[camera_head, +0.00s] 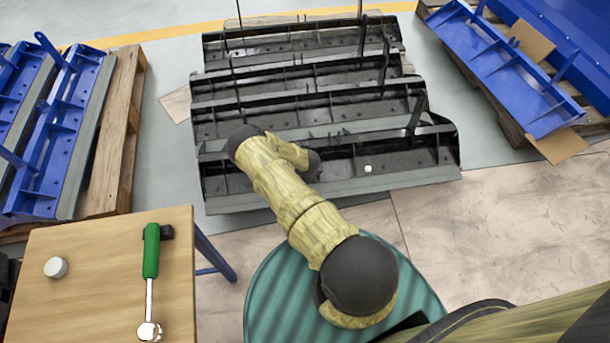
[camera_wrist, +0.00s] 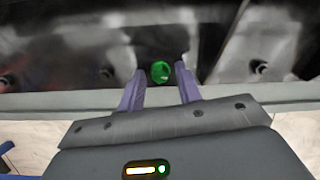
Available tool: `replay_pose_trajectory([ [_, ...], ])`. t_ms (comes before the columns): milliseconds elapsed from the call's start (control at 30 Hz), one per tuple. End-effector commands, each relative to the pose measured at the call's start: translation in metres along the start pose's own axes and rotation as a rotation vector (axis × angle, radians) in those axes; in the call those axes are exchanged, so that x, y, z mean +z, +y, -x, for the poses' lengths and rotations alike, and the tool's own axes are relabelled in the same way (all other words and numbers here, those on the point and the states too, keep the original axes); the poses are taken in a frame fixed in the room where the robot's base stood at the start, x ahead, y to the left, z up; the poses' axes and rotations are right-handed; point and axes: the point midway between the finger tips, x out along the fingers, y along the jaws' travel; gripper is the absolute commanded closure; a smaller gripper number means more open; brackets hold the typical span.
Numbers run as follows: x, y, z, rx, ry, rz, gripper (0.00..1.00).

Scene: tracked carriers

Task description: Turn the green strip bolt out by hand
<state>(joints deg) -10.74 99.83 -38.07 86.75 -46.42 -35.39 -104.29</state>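The green strip bolt (camera_wrist: 160,71) shows in the wrist view as a small round green head on a dark metal carrier. My gripper (camera_wrist: 161,77) has its two purple-grey fingers on either side of the bolt. A gap shows between the bolt and each finger, so the gripper looks open. How far the fingertips reach along the bolt I cannot tell. In the head view my arm extends over the front black carrier (camera_head: 390,160), and it hides the green bolt and my fingers.
Several black carriers lie in a row. A small white round spot (camera_head: 368,169) shows on the front one. A wooden table (camera_head: 100,285) at lower left holds a green-handled tool (camera_head: 151,255) and a white round piece (camera_head: 56,267). Blue carriers (camera_head: 75,130) stand on pallets at both sides.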

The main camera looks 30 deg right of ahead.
Motion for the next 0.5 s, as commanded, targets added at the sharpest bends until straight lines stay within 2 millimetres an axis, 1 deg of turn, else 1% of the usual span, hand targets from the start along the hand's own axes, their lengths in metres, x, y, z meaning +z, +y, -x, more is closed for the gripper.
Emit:
replay_pose_trajectory([
  [33,0.0000,0.0000,-0.0001,0.000,0.000,-0.022,0.65],
  [233,-0.0005,0.0001,-0.0006,0.000,0.001,-0.019,0.65],
  [300,-0.0002,-0.0002,-0.0001,0.000,0.000,-0.048,0.65],
  [367,0.0002,0.0000,0.0004,0.001,0.000,-0.120,0.65],
  [500,0.0003,-0.0006,0.0004,0.002,0.000,-0.406,0.65],
])
